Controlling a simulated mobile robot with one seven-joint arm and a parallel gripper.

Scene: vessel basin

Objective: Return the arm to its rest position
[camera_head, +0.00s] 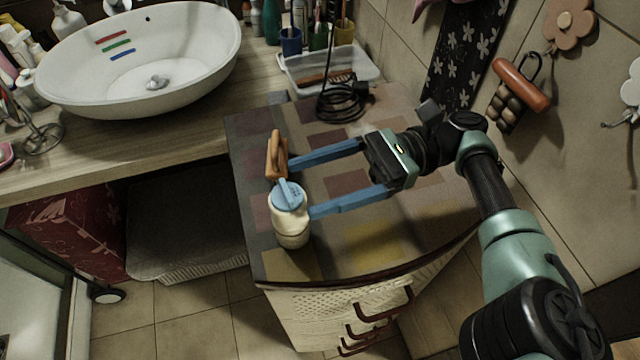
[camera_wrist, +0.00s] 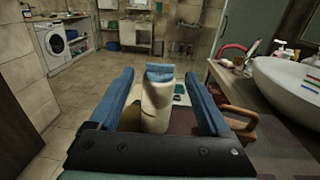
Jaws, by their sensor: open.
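My gripper (camera_head: 300,188) is open over the patterned top of the drawer cabinet (camera_head: 370,215), its two blue fingers spread wide. A cream bottle (camera_head: 291,230) with a blue lid stands upright near the cabinet's left edge, by the fingertips. In the wrist view, the bottle (camera_wrist: 155,105) appears between the two fingers (camera_wrist: 157,77), with visible gaps on both sides. A brown-orange handle-like piece (camera_head: 277,157) is by the tip of the upper finger. It shows just outside the right finger in the wrist view (camera_wrist: 243,122). I cannot tell whether it joins the bottle.
A white basin (camera_head: 190,85) sits on the wooden counter (camera_head: 130,150) at left. A clear tray (camera_head: 305,82) and a coiled black cable (camera_head: 342,103) are at the back. The tiled wall (camera_head: 575,130) with hanging items is close to my arm on the right.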

